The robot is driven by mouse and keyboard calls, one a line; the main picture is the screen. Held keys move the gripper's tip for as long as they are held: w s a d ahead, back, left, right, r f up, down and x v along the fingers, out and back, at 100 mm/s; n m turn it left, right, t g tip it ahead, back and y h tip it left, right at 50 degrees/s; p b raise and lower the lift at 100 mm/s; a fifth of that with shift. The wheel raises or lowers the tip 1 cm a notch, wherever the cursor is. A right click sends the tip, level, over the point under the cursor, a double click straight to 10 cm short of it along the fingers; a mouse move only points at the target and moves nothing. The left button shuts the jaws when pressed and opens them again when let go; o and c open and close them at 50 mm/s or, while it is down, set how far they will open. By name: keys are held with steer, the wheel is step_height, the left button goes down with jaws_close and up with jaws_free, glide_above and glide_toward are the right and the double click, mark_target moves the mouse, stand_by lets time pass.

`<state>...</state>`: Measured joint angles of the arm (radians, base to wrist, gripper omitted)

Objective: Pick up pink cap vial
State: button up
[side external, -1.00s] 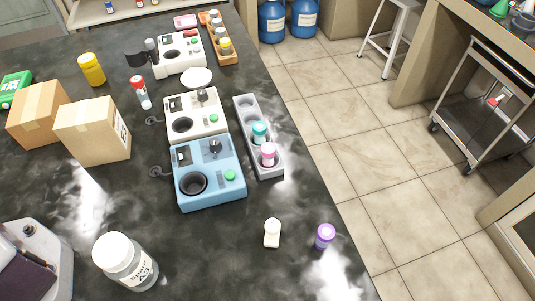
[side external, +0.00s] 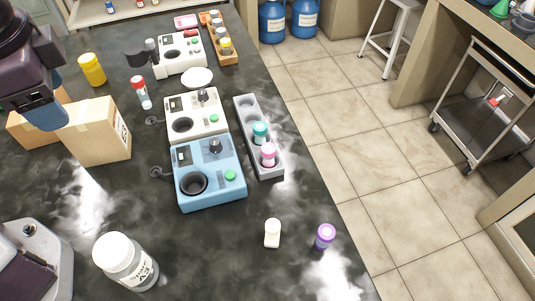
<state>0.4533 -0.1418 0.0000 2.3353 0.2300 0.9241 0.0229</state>
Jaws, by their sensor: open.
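The pink cap vial (side external: 268,154) stands upright in the front part of the grey rack (side external: 275,172), to the right of the blue device. A teal cap vial (side external: 260,131) stands just behind it in the same rack. My gripper (side external: 45,112) is at the upper left, above the cardboard boxes and far from the pink cap vial. It is open, and nothing shows between its fingers. Part of it is cut off by the left picture edge.
A blue device (side external: 208,172) and a cream device (side external: 196,113) stand left of the rack. A white vial (side external: 272,233) and a purple cap vial (side external: 325,236) stand in front. A cardboard box (side external: 95,132) and a white bottle (side external: 125,261) are on the left. The table's right edge is near the rack.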

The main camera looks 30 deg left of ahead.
steer(key=w+d+f+m+t+y, duration=0.3)
steer(key=w+d+f+m+y, duration=0.2)
steer(key=d+f+m, duration=0.6)
steer(key=m+t+h, duration=0.1)
steer(key=m+t, duration=0.5)
steer(key=m, duration=0.6)
glide_toward(267, 154)
steer(key=s+a, duration=0.1)
steer(key=s+a+f, duration=0.1)
steer(key=s, duration=0.1)
steer(key=s+a+f, duration=0.1)
steer(key=a, duration=0.1)
steer(key=shift+s+a, duration=0.1)
steer(key=shift+s, duration=0.25)
steer(key=w, duration=0.2)
steer(key=w+d+m+t+h, duration=0.1)
steer(key=w, duration=0.2)
steer(key=w+m+t, duration=0.1)
steer(key=w, duration=0.2)
steer(key=shift+w+d+f+h, duration=0.15)
steer(key=shift+w+f+h, duration=0.15)
steer(key=shift+f, duration=0.1)
steer(key=shift+f+x, duration=0.1)
steer(key=shift+x, duration=1.45)
steer(key=shift+f+x, duration=0.15)
steer(key=shift+x, duration=1.4)
steer(key=shift+s, duration=0.1)
steer(key=shift+c, duration=0.2)
steer(key=shift+t, duration=0.3)
steer(key=c, duration=0.9)
